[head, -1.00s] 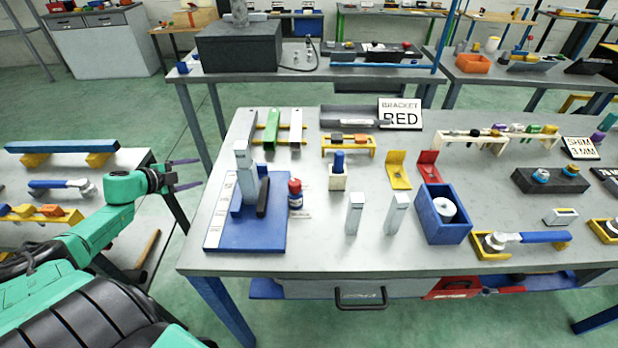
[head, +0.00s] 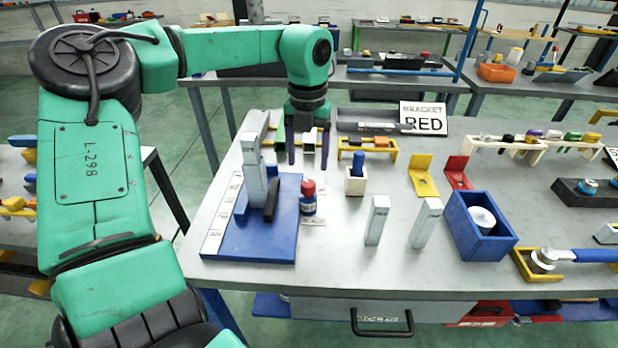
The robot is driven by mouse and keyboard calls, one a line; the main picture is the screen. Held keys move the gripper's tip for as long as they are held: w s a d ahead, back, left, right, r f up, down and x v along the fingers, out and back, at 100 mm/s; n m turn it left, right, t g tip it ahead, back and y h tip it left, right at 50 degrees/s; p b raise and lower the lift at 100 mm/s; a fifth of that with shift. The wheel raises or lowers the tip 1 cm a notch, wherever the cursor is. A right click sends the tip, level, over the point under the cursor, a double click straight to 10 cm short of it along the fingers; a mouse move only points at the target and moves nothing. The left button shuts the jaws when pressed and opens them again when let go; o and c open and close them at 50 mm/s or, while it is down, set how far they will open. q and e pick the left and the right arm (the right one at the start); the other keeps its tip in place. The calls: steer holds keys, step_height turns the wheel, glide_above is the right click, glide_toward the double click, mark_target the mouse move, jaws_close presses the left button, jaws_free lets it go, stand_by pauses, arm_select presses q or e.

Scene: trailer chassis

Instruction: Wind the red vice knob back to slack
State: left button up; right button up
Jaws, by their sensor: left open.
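No red knob can be made out for certain. A small bottle with a red cap (head: 308,195) stands nearer, below the fingers in the picture. My right gripper is out of view.
A blue base with grey upright (head: 254,245) stands at the front left. Grey posts (head: 377,222), a blue box (head: 485,245), a yellow bracket (head: 422,180), a red bracket (head: 458,174) and a RED sign (head: 424,118) are to the right. Bare bench lies between them.

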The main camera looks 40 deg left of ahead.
mark_target(308, 183)
arm_select(q)
step_height(308, 183, down, 6)
steer(key=shift+f+p, duration=0.15)
steer(key=shift+p, duration=0.2)
jaws_close()
